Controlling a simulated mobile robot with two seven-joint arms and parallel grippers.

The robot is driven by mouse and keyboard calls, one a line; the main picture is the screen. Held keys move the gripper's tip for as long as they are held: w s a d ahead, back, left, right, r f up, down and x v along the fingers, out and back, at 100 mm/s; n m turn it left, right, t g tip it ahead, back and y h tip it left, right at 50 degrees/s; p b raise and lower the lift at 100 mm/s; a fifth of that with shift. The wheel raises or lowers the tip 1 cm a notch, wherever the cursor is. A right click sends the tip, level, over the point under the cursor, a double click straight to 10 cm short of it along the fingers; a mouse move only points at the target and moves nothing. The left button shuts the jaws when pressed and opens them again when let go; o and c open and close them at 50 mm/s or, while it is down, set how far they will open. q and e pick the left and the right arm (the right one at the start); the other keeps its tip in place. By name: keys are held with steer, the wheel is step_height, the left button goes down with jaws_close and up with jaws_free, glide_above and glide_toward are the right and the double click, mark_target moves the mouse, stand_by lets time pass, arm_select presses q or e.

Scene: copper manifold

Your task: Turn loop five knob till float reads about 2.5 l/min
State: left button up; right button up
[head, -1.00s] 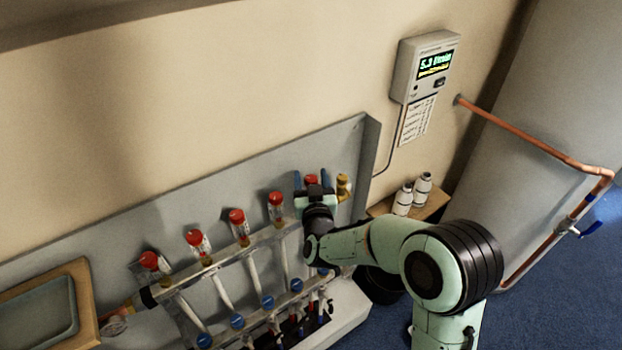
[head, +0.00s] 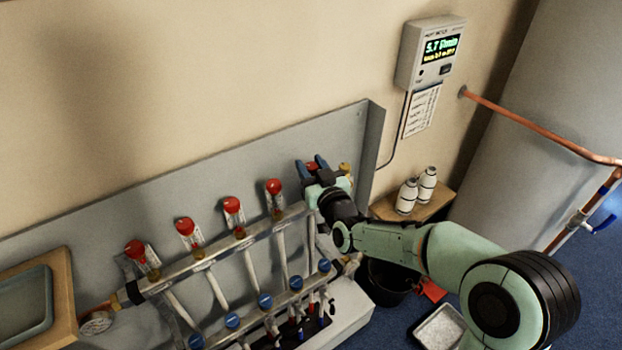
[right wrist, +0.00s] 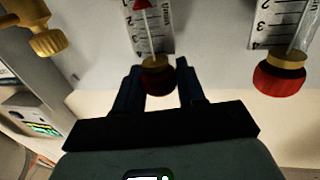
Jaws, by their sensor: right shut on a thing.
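The copper manifold (head: 225,255) carries a row of flow gauges with red knobs. The loop five knob (head: 312,166), red and rightmost, is mostly hidden by my right gripper (head: 312,163). In the right wrist view the red knob (right wrist: 157,80) sits between the two dark fingers, and my right gripper (right wrist: 160,88) is shut on it. Its gauge scale (right wrist: 152,28) shows above it; a small red part (right wrist: 140,4) is at the picture's top edge, and I cannot read the float's value. The wall meter (head: 432,55) reads about 5.7. My left gripper is not in view.
The neighbouring red knob (right wrist: 280,76) and a brass fitting (right wrist: 47,42) flank the gripper. White bottles (head: 407,196) stand on a wooden shelf right of the manifold. A copper pipe (head: 540,132) runs at the right. A wooden-framed tray (head: 62,300) is at left.

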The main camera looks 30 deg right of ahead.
steer(key=shift+d+f+n+y+b, duration=0.2)
steer(key=shift+n+y+b, duration=0.4)
steer(key=shift+y+b, duration=0.45)
steer(key=shift+n+y+b, duration=0.6)
steer(key=shift+y+b, duration=0.05)
steer(key=shift+y, duration=0.2)
steer(key=shift+a+r+n+y, duration=0.1)
steer(key=shift+r+n+y, duration=0.15)
steer(key=shift+n+y, duration=0.4)
arm_select(q)
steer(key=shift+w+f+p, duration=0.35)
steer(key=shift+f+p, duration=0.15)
steer(key=shift+p, duration=1.05)
arm_select(e)
steer(key=shift+n+g+y, duration=0.4)
steer(key=shift+n+y, duration=0.45)
steer(key=shift+y, duration=0.8)
steer(key=shift+a, duration=0.1)
steer(key=o, duration=0.9)
steer(key=shift+o, duration=0.2)
steer(key=shift+s, duration=0.1)
